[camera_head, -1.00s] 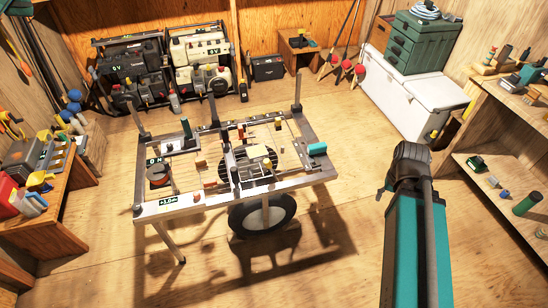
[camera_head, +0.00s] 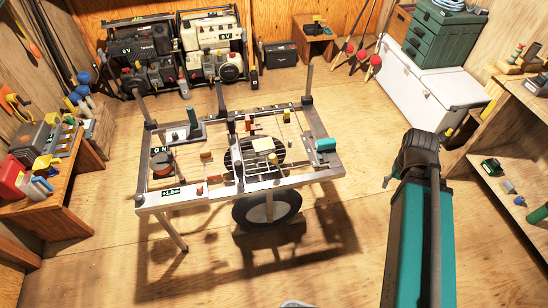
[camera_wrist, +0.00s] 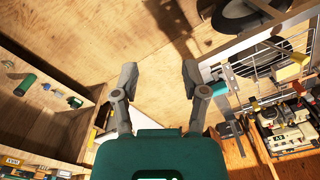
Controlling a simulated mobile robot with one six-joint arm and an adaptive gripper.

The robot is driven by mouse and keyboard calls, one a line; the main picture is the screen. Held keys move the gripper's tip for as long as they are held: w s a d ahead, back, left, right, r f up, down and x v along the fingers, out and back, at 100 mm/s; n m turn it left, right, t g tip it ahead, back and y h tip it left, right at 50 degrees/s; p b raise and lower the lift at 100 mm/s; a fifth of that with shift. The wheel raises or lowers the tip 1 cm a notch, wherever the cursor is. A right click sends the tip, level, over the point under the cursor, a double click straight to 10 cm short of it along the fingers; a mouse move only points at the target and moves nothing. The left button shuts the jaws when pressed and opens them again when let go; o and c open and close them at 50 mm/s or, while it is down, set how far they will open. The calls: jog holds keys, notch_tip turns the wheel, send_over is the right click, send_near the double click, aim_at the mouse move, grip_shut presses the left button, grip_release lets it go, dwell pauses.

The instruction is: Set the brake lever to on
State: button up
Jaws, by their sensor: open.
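A metal-framed cart (camera_head: 262,185) with one black wheel (camera_head: 267,210) stands in the middle of the floor in the head view. A round dark fitting with a reddish top (camera_head: 161,165) sits on its left side by a white-on-black ON label (camera_head: 160,150). A green upright handle (camera_head: 193,116) stands behind it. I cannot tell which part is the brake lever or how it is set. My gripper (camera_wrist: 159,74) is open and empty in the wrist view, with bare floor between its fingers. The cart's frame and wheel show to its right there, apart from it.
Several upright posts rise from the cart's frame.

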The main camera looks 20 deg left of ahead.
jog(key=shift+o, duration=1)
jog(key=shift+a, duration=0.1)
jog(key=shift+o, duration=0.6)
jog(key=shift+w+a+f, duration=0.1)
jog(key=shift+w+a, duration=0.05)
jog(key=shift+w, duration=0.05)
jog(key=n+t+b, duration=0.2)
jog(key=n+b, duration=1)
jog(key=n, duration=0.7)
send_near(272, 156)
jog(key=r, duration=0.2)
jog(key=shift+f, duration=0.2)
jog(key=f+b, duration=0.4)
jog(key=w+f+b, duration=0.1)
jog(key=f+b, duration=0.8)
jog(key=shift+w+f, duration=0.2)
jog(key=shift+w, duration=0.2)
